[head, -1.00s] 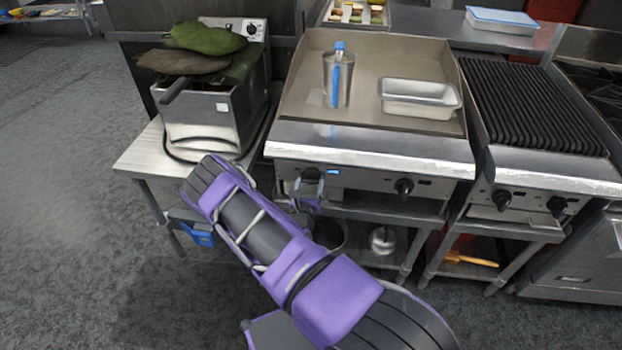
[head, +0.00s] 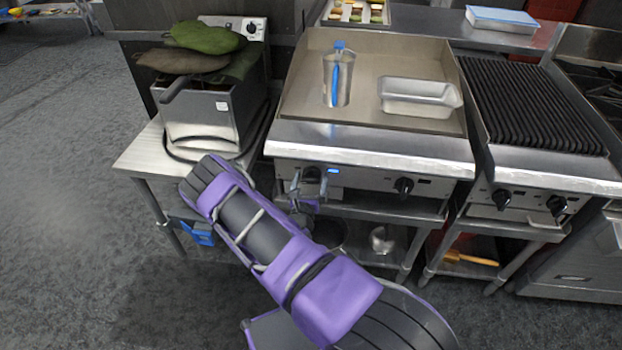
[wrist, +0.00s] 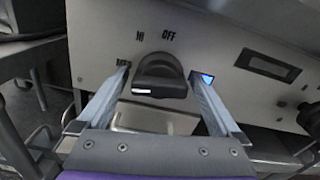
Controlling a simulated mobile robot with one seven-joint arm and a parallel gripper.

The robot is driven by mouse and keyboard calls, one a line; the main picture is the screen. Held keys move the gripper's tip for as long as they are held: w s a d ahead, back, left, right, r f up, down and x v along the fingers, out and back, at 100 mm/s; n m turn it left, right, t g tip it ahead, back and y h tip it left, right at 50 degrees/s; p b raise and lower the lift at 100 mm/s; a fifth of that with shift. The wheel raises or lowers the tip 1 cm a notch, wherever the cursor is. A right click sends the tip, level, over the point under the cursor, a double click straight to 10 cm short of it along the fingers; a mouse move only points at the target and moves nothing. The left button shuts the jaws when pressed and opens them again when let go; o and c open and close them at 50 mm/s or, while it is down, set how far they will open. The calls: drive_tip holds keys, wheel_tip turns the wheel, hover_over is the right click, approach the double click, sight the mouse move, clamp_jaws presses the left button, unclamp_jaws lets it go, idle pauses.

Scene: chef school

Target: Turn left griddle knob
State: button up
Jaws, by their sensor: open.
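The left griddle knob (wrist: 160,78) is black, with a white mark near its left end, on the griddle's steel front panel. In the head view the left knob (head: 311,174) is partly covered by my gripper (head: 309,190). In the wrist view my gripper (wrist: 163,85) is open, with one finger on each side of the knob. A small gap seems to show between the knob and each finger; contact is hard to judge. The griddle (head: 300,95) has a second black knob (head: 404,186) to the right.
A metal cup (head: 346,85) with a blue utensil and a steel pan (head: 420,92) stand on the griddle. A fryer (head: 205,125) is at the left, a ribbed grill (head: 530,105) at the right. A shelf (head: 385,208) runs below the griddle. Open floor lies left.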

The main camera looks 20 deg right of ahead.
drive_tip(key=v, duration=1.7)
drive_tip(key=shift+a, duration=0.1)
